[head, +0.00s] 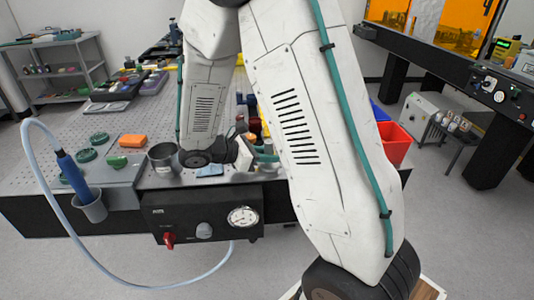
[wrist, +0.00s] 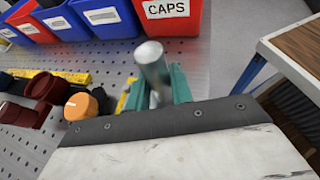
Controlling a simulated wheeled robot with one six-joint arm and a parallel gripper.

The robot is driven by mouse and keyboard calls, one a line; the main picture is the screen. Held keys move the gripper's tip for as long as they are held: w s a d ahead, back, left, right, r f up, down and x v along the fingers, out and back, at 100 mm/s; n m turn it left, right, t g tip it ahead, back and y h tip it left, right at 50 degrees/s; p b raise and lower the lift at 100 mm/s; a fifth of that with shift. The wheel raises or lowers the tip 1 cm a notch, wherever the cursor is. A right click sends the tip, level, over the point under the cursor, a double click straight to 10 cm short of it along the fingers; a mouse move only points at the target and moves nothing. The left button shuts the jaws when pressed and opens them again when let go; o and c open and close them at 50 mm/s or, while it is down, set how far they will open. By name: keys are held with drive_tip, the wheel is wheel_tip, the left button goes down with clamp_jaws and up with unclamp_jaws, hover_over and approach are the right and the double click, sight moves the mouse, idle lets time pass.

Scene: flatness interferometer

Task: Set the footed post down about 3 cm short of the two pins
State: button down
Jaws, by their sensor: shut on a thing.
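My gripper (wrist: 158,92), with teal fingers, is shut on the footed post (wrist: 151,62) in the wrist view. The post is a silvery metal cylinder whose round top end faces the camera. Its foot is hidden below the fingers, so I cannot tell how far it is from the perforated metal table (wrist: 215,65). I cannot make out the two pins in either view. In the head view my own arm hides most of the gripper and the post.
A red bin marked CAPS (wrist: 168,22) and blue bins (wrist: 105,18) stand beyond the post. An orange-topped item (wrist: 84,105), dark red pieces (wrist: 45,88) and a yellow strip (wrist: 72,76) are on the left. A wood-topped stand (wrist: 298,40) is on the right.

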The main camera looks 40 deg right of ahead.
drive_tip(key=shift+f, duration=0.1)
drive_tip(key=c, duration=1.1)
unclamp_jaws()
drive_tip(key=shift+c, duration=0.2)
drive_tip(key=v, duration=0.8)
drive_tip(key=shift+f, duration=0.1)
